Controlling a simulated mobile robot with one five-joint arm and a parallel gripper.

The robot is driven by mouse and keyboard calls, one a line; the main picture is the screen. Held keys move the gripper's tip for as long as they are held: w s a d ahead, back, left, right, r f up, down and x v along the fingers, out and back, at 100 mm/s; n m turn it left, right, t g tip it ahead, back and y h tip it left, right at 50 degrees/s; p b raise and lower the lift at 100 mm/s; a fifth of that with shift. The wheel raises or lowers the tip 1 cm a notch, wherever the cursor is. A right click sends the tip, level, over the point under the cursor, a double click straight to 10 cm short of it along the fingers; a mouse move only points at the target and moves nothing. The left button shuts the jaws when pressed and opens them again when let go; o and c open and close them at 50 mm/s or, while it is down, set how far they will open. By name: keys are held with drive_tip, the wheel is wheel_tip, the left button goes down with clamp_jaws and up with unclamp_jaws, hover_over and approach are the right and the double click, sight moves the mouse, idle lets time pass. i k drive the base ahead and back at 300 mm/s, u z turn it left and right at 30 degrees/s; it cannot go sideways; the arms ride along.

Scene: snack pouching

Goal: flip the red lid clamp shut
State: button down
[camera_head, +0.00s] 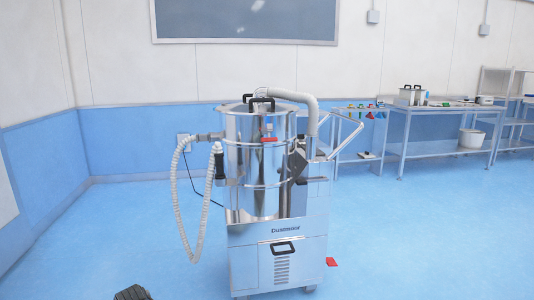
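The red lid clamp (268,139) is a small red tab on the front of a shiny steel drum (255,178), just below its lid (240,107). It looks like it sticks out from the drum, but it is too small to tell its exact angle. The lid has black handles and sits on the drum. A dark ribbed piece (132,292) at the bottom edge, left of the machine, looks like the end of my gripper. It is mostly cut off and is well apart from the clamp. I cannot see its fingers clearly.
The drum stands on a wheeled vacuum base (278,262). A pale hose (187,215) hangs at its left and a thick hose (295,96) arches over the top. A red pedal (332,262) is low at the right. Steel tables (440,108) stand behind. The blue floor in front-left is clear.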

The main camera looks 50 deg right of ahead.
sight(269, 127)
drive_tip(key=i, duration=0.85)
drive_tip(key=u, duration=0.05)
